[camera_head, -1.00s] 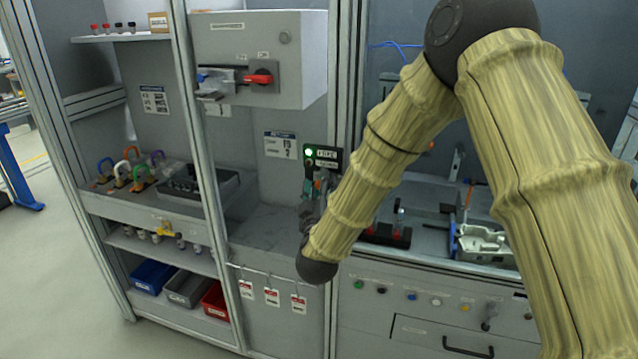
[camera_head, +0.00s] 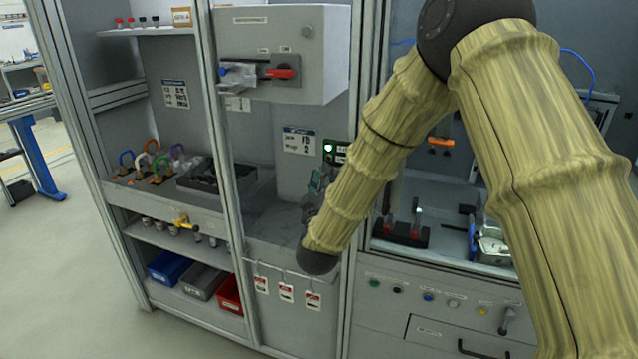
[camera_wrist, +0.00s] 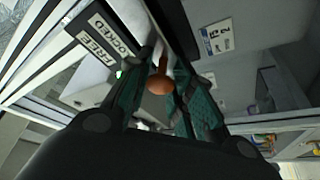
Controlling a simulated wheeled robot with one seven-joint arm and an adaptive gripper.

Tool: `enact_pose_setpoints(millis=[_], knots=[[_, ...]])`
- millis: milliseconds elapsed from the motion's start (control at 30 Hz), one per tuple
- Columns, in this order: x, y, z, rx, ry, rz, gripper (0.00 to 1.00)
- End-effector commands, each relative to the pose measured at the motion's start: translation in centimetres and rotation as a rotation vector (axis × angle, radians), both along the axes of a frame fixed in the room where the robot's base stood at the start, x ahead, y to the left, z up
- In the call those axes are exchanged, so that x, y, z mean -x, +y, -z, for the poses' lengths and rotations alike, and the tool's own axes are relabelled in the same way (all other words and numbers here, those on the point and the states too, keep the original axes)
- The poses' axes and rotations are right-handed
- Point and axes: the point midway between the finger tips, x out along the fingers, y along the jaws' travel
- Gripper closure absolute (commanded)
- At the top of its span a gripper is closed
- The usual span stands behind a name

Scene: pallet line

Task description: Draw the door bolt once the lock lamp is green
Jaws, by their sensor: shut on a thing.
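The lock lamp (camera_head: 328,148) glows green on a small dark plate by the frame post in the head view. A green glow also shows beside the black FREE/LOCKED label plate (camera_wrist: 103,36) in the wrist view. The door bolt's round orange-brown knob (camera_wrist: 160,84) sits between the teal fingers of my gripper (camera_wrist: 158,98). The fingers are shut on it. In the head view my gripper (camera_head: 314,187) is small, just below the lamp, and my forearm covers part of it. The bolt's rod is mostly hidden.
A grey switch box (camera_head: 290,35) with a red handle juts out above left. Red-and-white tags (camera_head: 287,293) hang below the ledge. Padlocks (camera_head: 150,165) and a black tray (camera_head: 215,178) stand on the left shelf. A fixture (camera_head: 492,248) lies in the right bay.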

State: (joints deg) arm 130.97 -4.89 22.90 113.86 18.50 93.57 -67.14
Motion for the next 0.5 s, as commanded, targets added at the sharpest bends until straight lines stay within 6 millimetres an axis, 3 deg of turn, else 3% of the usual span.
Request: enact_pose_setpoints(millis=[333,367,467,500], knots=[[-0.23,-0.47,0.03,-0.001,0.001,0.013,1.00],[-0.22,-0.46,0.03,-0.001,0.001,0.013,0.74],[-0.21,-0.50,0.03,-0.001,0.001,0.014,0.55],[-0.22,-0.56,0.03,0.000,0.001,0.015,0.54]])
